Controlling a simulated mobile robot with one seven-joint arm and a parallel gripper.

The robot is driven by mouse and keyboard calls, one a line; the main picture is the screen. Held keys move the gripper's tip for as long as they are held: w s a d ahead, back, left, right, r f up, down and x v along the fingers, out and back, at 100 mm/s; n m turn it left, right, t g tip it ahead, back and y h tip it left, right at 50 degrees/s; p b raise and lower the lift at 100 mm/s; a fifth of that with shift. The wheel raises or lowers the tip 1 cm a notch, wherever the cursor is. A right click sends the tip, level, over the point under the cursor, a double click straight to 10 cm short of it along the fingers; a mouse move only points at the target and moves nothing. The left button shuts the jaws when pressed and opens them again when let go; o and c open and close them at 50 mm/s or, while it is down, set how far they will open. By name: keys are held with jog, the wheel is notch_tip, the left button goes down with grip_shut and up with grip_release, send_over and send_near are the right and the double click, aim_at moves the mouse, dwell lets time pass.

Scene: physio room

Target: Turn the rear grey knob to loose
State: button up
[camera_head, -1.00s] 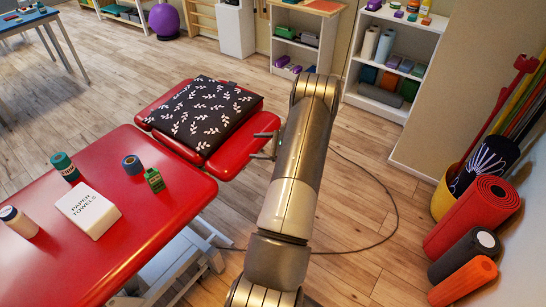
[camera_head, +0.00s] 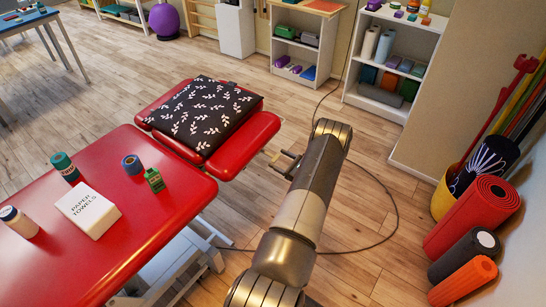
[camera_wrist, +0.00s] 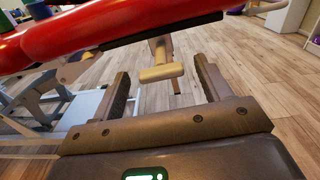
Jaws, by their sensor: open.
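A T-shaped knob (camera_wrist: 161,73), pale beige-grey in this light, sticks out below the edge of the red treatment table (camera_wrist: 100,27) in the wrist view. I cannot read its setting, nor tell from these frames whether it is the rear one. My gripper (camera_wrist: 161,66) is open, with one finger on each side of the knob in the picture. The knob appears beyond the fingertips, with no contact visible. In the head view my gripper (camera_head: 284,160) is low beside the right end of the table's headrest section (camera_head: 245,142), partly hidden by my arm.
The red table top (camera_head: 120,240) holds a paper towels box (camera_head: 88,211), tape rolls and bottles. A dark leaf-patterned cloth (camera_head: 205,115) covers the headrest section. A cable (camera_head: 392,205) lies on the floor to the right.

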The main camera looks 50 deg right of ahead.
aim_at(273, 156)
jog(key=shift+w, duration=2.05)
jog(key=shift+c, duration=0.3)
jog(key=c, duration=0.9)
